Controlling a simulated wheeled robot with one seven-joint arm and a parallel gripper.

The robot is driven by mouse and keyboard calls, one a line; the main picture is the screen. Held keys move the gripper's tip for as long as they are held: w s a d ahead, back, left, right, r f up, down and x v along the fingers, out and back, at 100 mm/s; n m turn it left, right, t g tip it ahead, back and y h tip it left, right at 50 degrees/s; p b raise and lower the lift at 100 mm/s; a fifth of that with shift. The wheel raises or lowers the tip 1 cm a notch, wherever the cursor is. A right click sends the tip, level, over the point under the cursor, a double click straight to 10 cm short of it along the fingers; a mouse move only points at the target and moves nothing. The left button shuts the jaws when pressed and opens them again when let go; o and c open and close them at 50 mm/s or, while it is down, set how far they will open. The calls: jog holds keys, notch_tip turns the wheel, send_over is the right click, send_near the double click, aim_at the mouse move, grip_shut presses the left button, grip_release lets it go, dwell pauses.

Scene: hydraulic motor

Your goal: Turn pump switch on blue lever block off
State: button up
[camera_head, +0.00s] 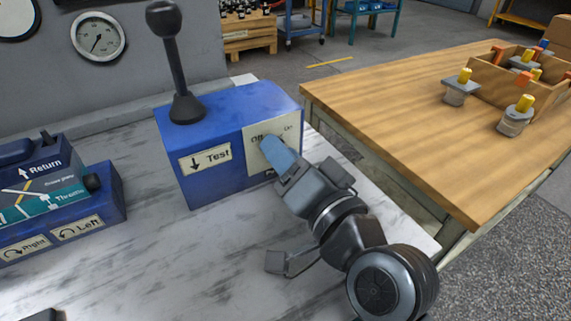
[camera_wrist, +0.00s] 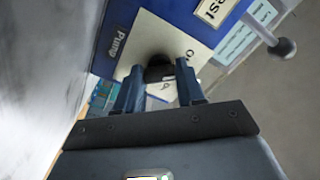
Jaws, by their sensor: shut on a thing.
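The blue lever block (camera_head: 228,102) stands on the grey-white bench, with a black ball-topped lever (camera_head: 176,68) upright on it. Its front bears a Test label and, to the right, a pale switch plate (camera_head: 256,146) marked Off and On. In the wrist view the plate (camera_wrist: 140,48) reads Pump, and the dark pump switch (camera_wrist: 159,71) sits between my two blue fingers. My gripper (camera_head: 276,152) is at the plate, shut on the switch. In the head view the fingers hide most of the switch, so its exact setting cannot be told.
Another blue control block (camera_head: 100,205) with Return, Right and Left labels stands at the left. A wall with a gauge (camera_head: 98,36) is behind. A wooden table (camera_head: 400,95) with a parts crate (camera_head: 487,78) is at the right.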

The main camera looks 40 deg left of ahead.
jog(key=shift+f+n+b, duration=0.1)
jog(key=shift+n+b, duration=0.2)
jog(key=shift+n, duration=0.3)
jog(key=o, duration=1)
jog(key=shift+o, duration=0.2)
jog(key=shift+d, duration=0.1)
jog(key=v, duration=0.7)
jog(key=shift+s+d, duration=0.15)
jog(key=shift+d, duration=0.15)
